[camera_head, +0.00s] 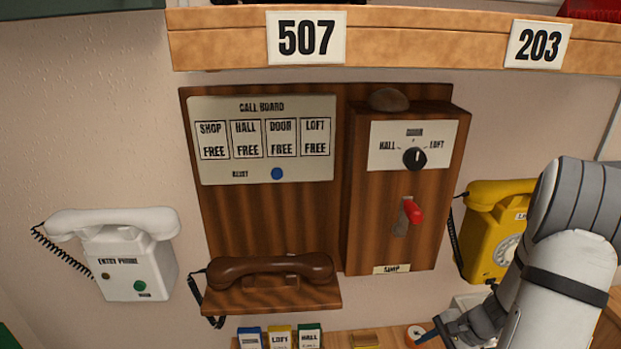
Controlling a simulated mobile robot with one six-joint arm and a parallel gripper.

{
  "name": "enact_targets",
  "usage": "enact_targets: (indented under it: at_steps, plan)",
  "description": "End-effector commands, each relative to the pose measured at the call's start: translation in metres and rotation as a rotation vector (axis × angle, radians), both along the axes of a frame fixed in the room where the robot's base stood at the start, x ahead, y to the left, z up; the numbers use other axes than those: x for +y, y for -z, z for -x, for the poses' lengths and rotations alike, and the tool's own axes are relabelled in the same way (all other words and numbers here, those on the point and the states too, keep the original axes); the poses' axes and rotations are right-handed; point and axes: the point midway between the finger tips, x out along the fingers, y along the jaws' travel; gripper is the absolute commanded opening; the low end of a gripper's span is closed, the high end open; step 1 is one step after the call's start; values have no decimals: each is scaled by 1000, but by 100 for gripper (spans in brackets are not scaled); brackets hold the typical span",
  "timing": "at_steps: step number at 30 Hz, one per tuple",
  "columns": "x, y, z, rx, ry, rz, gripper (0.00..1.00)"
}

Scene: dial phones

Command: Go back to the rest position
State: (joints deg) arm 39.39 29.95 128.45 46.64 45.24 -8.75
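My gripper (438,328) is at the bottom right, at the end of my white and grey arm. It is low over the wooden surface, below the wall board, and partly cut off by the frame's lower edge. Its finger gap is not clear, and I see nothing held in it. The white entry phone (122,262) is at the left with its handset on top. The brown handset (272,268) lies on its wooden shelf under the call board (263,180). The yellow dial phone (487,225) is at the right, partly hidden by my arm.
A wooden box with a red lever (413,211) and a black knob (414,158) sits right of the call board. Blue, yellow and green labelled blocks (280,338) stand at the bottom. A wooden rail (420,38) with signs 507 and 203 runs above.

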Motion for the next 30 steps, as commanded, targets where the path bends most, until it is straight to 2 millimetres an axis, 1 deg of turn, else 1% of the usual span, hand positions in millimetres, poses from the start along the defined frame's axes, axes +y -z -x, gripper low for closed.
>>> enact_targets:
  at_steps: [1, 6, 9, 11, 15, 18, 22, 27, 30]
  plan:
    - [14, -21, -2, -25, -78, 38, 39]
    - [54, -78, 5, -91, -329, 161, 39]
    - [76, -108, 14, -131, -470, 237, 39]
    - [88, -124, 22, -154, -549, 285, 39]
    - [113, -159, 42, -214, -730, 402, 39]
    - [127, -181, 59, -261, -847, 492, 39]
    - [138, -204, 81, -321, -980, 606, 39]
    - [145, -223, 100, -378, -1084, 711, 39]
    - [148, -227, 106, -394, -1112, 742, 39]
